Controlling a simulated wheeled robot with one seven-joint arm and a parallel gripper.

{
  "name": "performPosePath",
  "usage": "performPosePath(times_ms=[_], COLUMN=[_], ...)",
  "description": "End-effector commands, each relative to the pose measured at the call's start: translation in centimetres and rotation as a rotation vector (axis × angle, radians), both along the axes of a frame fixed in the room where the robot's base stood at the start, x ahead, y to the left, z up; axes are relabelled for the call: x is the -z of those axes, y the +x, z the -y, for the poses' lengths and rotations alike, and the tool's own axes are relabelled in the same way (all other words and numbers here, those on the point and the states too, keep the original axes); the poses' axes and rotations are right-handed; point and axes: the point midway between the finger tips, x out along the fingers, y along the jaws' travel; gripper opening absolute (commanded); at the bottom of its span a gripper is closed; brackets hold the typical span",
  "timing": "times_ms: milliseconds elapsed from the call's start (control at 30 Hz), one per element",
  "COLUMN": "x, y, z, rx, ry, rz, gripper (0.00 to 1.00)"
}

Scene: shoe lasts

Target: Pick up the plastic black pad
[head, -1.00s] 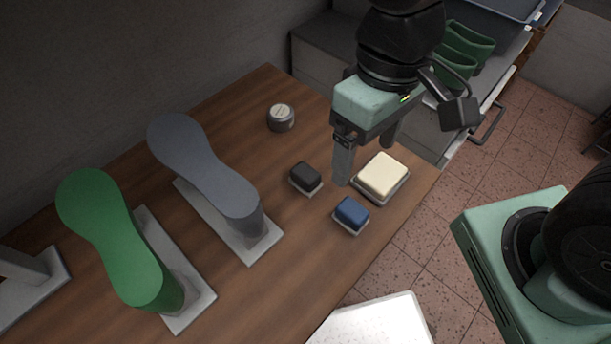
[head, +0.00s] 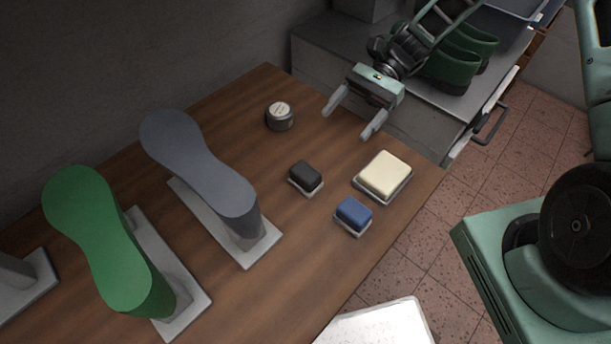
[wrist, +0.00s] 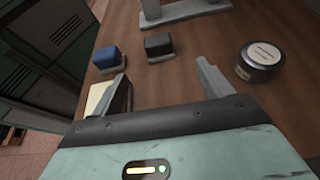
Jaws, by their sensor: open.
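The black pad (head: 306,174) is a small dark block on a light base. It lies on the wooden table between the grey shoe last and the cream pad. In the wrist view the black pad (wrist: 158,45) shows ahead of the fingers, between their lines. My gripper (head: 350,118) is open and empty over the back right part of the table, apart from the pad and behind it in the head view. In the wrist view my gripper (wrist: 165,85) shows both fingers spread, with nothing between them.
A blue pad (head: 353,214) and a cream pad (head: 384,174) lie right of the black one. A round tin (head: 280,116) stands behind it. Grey (head: 205,165) and green (head: 100,240) shoe lasts stand at left. Green shoes (head: 455,65) sit on a cabinet behind.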

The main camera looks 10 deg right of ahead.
Motion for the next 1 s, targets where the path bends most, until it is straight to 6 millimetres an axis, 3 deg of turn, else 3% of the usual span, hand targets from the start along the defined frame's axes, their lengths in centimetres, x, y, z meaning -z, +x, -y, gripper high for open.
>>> performPosePath(times_ms=[500,1000], x=[3.5,5.4], y=[-5.3,-8.4], z=[-7.6,-11.5], rx=[-0.006,-0.006], ry=[0.000,0.000], rz=[-0.002,-0.002], gripper=[0.78,0.78])
